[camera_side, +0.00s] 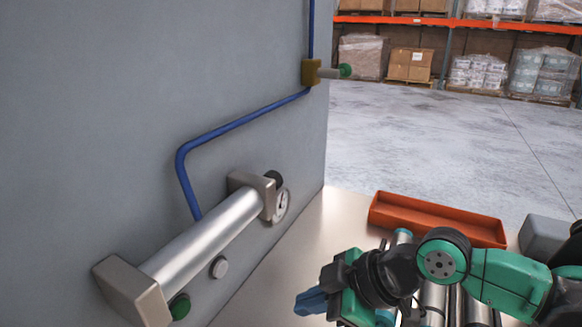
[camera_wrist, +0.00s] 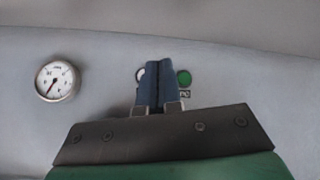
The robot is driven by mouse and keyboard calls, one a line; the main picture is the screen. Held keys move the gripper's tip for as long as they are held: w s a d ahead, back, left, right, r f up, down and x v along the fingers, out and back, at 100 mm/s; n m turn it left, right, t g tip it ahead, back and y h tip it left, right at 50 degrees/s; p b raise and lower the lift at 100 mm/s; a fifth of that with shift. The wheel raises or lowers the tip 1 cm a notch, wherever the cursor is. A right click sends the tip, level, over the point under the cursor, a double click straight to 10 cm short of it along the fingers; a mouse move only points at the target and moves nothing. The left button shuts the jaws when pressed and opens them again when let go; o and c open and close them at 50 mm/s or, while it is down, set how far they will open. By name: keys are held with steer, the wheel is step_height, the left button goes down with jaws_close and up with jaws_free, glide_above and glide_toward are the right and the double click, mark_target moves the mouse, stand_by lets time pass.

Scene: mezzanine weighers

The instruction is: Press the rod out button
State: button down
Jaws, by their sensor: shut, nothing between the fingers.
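My gripper (camera_side: 309,301) has blue fingers closed together, with nothing between them, and points left toward the grey wall panel. It is apart from the panel in the side view. Two round buttons sit on the panel: a green button (camera_side: 180,306) and a pale button (camera_side: 219,267). In the wrist view the fingers (camera_wrist: 158,64) stand between the green button (camera_wrist: 184,78) on the right and the pale button (camera_wrist: 140,73) on the left, partly covering the pale one. A small label (camera_wrist: 185,94) under the green button is partly hidden; I cannot tell which button is rod out.
A silver cylinder (camera_side: 203,240) with end blocks is mounted along the panel, beside the buttons. A round gauge (camera_side: 282,206) is near its far end. An orange tray (camera_side: 435,221) lies on the bench.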

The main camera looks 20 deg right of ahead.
mark_target(182, 310)
steer(key=s+a+f+n, duration=0.1)
steer(key=a, duration=0.1)
steer(key=s+a+n+g+y, duration=0.1)
steer(key=a, duration=0.1)
steer(key=s+a+f+n, duration=0.1)
steer(key=a, duration=0.1)
steer(key=shift+s+a+f+n+y, duration=0.2)
steer(key=shift+f+n+y, duration=0.1)
steer(key=shift+n, duration=0.1)
steer(key=shift+w, duration=0.1)
steer(key=shift+w+a, duration=3.1)
steer(key=shift+w+a, duration=0.1)
steer(key=shift+w+a, duration=0.2)
steer(key=shift+w+a, duration=0.3)
stand_by(0.5)
steer(key=shift+s+d, duration=0.6)
